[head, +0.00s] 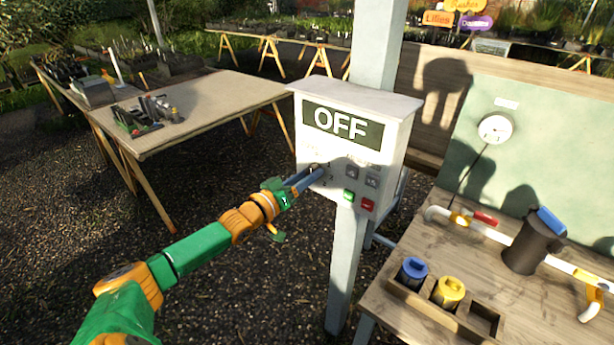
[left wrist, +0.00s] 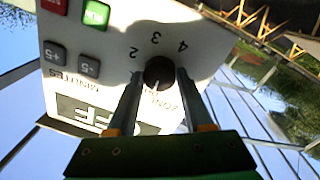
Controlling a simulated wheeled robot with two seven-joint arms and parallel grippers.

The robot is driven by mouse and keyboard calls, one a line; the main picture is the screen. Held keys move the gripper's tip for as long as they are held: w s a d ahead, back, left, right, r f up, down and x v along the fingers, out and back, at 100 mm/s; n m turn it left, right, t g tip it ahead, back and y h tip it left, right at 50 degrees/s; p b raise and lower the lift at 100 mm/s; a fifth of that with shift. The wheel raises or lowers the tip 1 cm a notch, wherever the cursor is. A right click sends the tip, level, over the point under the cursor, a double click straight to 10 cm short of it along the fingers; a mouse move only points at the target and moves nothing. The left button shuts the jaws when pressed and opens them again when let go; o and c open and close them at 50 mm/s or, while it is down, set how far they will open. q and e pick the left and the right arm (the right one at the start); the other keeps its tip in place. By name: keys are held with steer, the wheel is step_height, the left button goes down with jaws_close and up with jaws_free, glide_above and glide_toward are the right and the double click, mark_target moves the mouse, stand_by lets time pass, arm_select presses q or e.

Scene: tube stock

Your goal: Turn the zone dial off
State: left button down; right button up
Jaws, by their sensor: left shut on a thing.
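The white control box (head: 350,185) is fixed to a post in the middle of the head view. Its green display (head: 343,124) reads OFF. My left gripper (head: 318,172) reaches the lower left of the box front, hiding most of the dial there. In the left wrist view the zone dial (left wrist: 159,72) is a dark round knob with a white pointer line, with numbers such as 2, 3 and 4 around it. The left gripper's fingers (left wrist: 157,88) are shut on it from both sides. The dial's exact setting is hard to read. My right gripper is not in view.
Green (head: 349,196) and red (head: 367,205) buttons and two dark buttons sit beside the dial. A wooden bench (head: 400,318) with pipes and blue and yellow canisters stands at right. A table (head: 210,105) stands at left. Gravel between is open.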

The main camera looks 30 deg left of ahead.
arm_select(q)
steer(key=shift+c, duration=1.5)
jaws_free()
steer(key=s, duration=0.7)
steer(key=shift+a, duration=0.4)
steer(key=shift+f, duration=0.15)
